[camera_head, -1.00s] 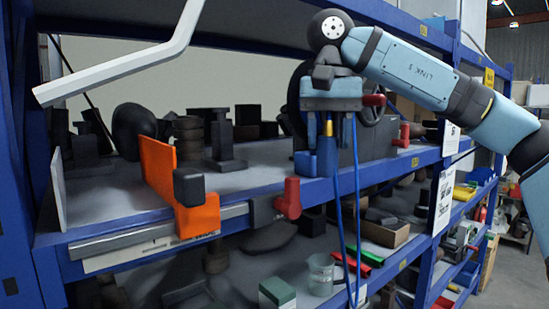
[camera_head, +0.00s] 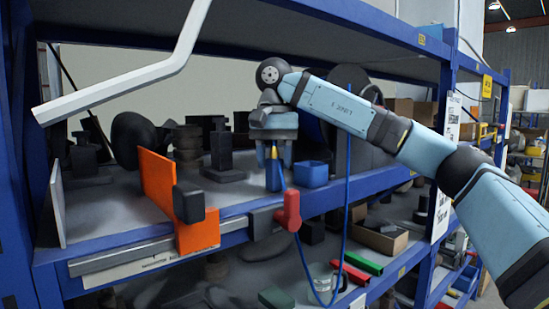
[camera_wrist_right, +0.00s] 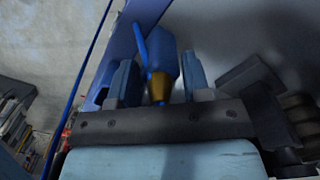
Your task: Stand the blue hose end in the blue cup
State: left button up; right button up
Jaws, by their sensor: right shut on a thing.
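My right gripper (camera_head: 273,157) points down over the shelf and is shut on the blue hose end (camera_head: 274,180), which hangs below its fingers. A brass-coloured fitting of it shows between the fingers, also in the right wrist view (camera_wrist_right: 158,88). The blue cup (camera_head: 311,174) stands on the shelf close to the front edge, just right of the hose end in the picture, with a visible gap between them. The thin blue hose (camera_head: 347,180) hangs in a long loop in front of the shelf. My left gripper is not in view.
A red clamp part (camera_head: 290,210) and an orange bracket (camera_head: 158,185) sit at the shelf's front edge, left of the cup. Dark parts (camera_head: 222,150) stand behind. A pale bent bar (camera_head: 150,75) crosses the upper left. The upper shelf's edge (camera_head: 370,25) runs overhead.

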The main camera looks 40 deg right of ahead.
jog(key=shift+a+f, duration=0.1)
jog(key=shift+f, duration=0.05)
jog(key=shift+s+f, duration=0.1)
jog(key=o, duration=0.9)
jog(key=shift+r, duration=3.95)
